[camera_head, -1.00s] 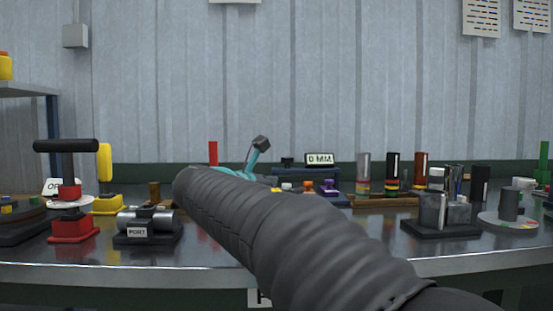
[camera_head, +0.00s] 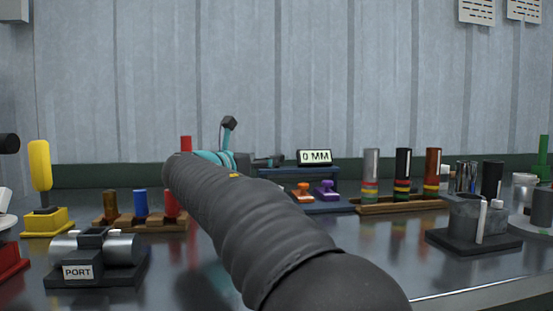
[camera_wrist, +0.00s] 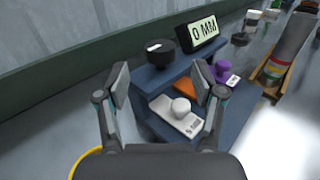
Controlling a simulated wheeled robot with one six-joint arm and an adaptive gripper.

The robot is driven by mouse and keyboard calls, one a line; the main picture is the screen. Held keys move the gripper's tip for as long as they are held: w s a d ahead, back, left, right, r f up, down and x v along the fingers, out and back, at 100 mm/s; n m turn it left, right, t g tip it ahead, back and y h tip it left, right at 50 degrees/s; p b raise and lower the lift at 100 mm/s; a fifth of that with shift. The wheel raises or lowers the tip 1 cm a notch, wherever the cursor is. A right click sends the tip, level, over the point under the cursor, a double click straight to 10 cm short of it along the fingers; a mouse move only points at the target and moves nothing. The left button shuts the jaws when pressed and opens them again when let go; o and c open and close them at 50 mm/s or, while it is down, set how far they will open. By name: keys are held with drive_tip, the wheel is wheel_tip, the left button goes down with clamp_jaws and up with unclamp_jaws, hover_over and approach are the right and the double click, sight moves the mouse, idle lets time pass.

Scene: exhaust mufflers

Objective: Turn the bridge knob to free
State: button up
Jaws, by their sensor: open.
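In the wrist view, a round black knob (camera_wrist: 160,53) with a white mark on top sits on the upper shelf of a blue stepped stand (camera_wrist: 153,80). The stand also shows in the head view (camera_head: 334,206). A display reading "0 MM" (camera_wrist: 200,32) is beside the knob; it also shows in the head view (camera_head: 314,158). My gripper (camera_wrist: 162,80) is open and empty, its two fingers apart with the knob ahead of the gap. I see no contact with the knob. The knob's side lettering, if any, is not readable.
The stand's lower step holds a white-handled piece (camera_wrist: 180,107), an orange one (camera_head: 302,190) and a purple one (camera_head: 327,188). A wooden rack of banded cylinders (camera_head: 400,204) is to the right. A "PORT" fixture (camera_head: 97,258) is at the left front. The wall is close behind.

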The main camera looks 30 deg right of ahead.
drive_tip(key=x, duration=0.7)
drive_tip(key=c, duration=1.2)
